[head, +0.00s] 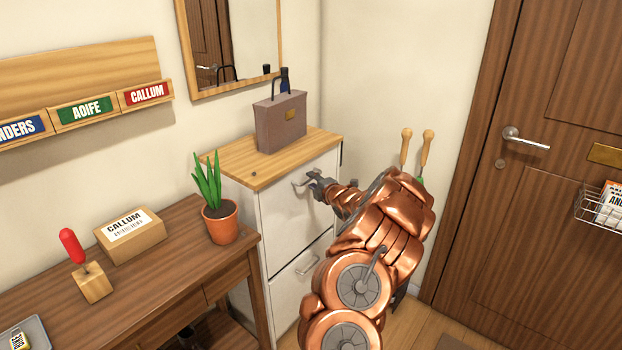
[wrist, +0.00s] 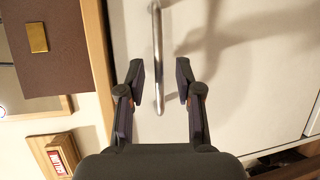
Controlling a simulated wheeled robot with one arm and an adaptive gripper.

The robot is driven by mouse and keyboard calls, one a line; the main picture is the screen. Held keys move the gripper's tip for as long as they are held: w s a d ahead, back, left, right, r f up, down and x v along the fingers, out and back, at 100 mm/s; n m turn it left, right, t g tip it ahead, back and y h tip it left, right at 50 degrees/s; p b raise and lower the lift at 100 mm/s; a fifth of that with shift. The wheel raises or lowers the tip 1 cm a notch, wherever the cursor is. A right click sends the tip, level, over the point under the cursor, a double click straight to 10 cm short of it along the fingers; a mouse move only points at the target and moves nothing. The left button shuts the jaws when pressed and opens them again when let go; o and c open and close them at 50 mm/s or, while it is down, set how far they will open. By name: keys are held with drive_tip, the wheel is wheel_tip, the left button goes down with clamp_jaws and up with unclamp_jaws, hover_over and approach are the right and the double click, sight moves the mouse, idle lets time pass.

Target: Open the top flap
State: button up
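The white cabinet (head: 284,290) has a wooden top and two flaps, one above the other. The top flap (head: 284,215) looks shut in the head view. Its metal bar handle (wrist: 157,50) shows in the wrist view, running between the two fingers of my gripper (wrist: 160,75). In the head view my gripper (head: 313,183) is at the upper part of the top flap, by the handle. The fingers are apart, with gaps on both sides of the bar. My gripper hides part of the handle in the head view.
A grey-brown box-shaped bag (head: 280,122) stands on the cabinet top. The lower flap has its own handle (head: 308,265). A potted plant (head: 220,222) is on the wooden table (head: 150,270) at left. A wooden door (head: 530,220) is at right.

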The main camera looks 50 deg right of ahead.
drive_tip(key=shift+x, duration=1.05)
clamp_jaws()
